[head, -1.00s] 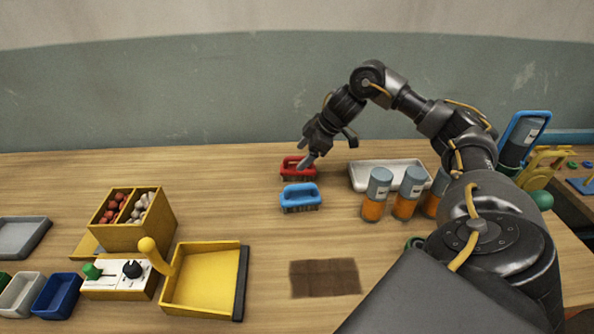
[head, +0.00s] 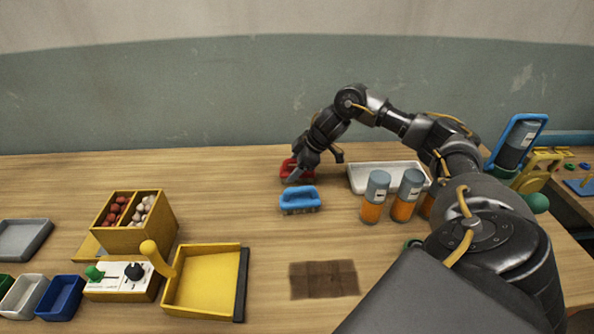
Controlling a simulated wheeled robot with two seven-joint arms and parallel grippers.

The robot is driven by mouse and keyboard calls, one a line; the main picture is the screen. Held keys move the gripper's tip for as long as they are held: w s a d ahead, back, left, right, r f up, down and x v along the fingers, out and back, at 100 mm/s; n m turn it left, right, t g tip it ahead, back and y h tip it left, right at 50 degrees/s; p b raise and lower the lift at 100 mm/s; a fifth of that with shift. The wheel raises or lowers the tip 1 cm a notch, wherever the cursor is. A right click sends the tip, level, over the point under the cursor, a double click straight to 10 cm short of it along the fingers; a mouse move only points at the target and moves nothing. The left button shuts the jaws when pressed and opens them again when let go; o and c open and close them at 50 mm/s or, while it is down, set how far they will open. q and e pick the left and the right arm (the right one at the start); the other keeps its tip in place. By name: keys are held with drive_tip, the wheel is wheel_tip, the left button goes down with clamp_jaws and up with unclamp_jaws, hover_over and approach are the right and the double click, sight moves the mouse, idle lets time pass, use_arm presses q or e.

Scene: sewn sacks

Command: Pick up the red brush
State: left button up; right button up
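The red brush (head: 287,168) lies on the wooden table behind the blue brush (head: 300,199), partly hidden by my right gripper. My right gripper (head: 296,173) is down at the red brush, with one finger in front of its handle. Whether the fingers are closed on the handle cannot be made out. My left gripper is not in view.
A grey tray (head: 360,179) and several orange bottles with grey caps (head: 373,198) stand right of the brushes. A yellow dustpan (head: 205,282), a divided yellow box (head: 128,235) and small bins (head: 60,298) are at left. A brown patch (head: 323,279) lies in front.

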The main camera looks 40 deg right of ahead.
sight(292, 159)
drive_tip(key=c, duration=0.8)
drive_tip(key=shift+r, duration=0.15)
drive_tip(key=shift+w+r, duration=0.1)
drive_tip(key=shift+r, duration=0.15)
wheel_tip(292, 159, up, 3)
drive_tip(key=shift+f+b, duration=0.2)
drive_tip(key=shift+b, duration=0.25)
drive_tip(key=s+r, duration=0.3)
drive_tip(key=s, duration=0.1)
drive_tip(key=s+a+r+b, duration=0.1)
drive_tip(key=s+r, duration=0.2)
drive_tip(key=s, duration=0.2)
drive_tip(key=s+a+r, duration=0.1)
drive_tip(key=s+r, duration=0.2)
drive_tip(key=s, duration=0.2)
drive_tip(key=shift+a+r+b, duration=0.1)
drive_tip(key=shift+r+b, duration=0.2)
drive_tip(key=shift+r, duration=0.05)
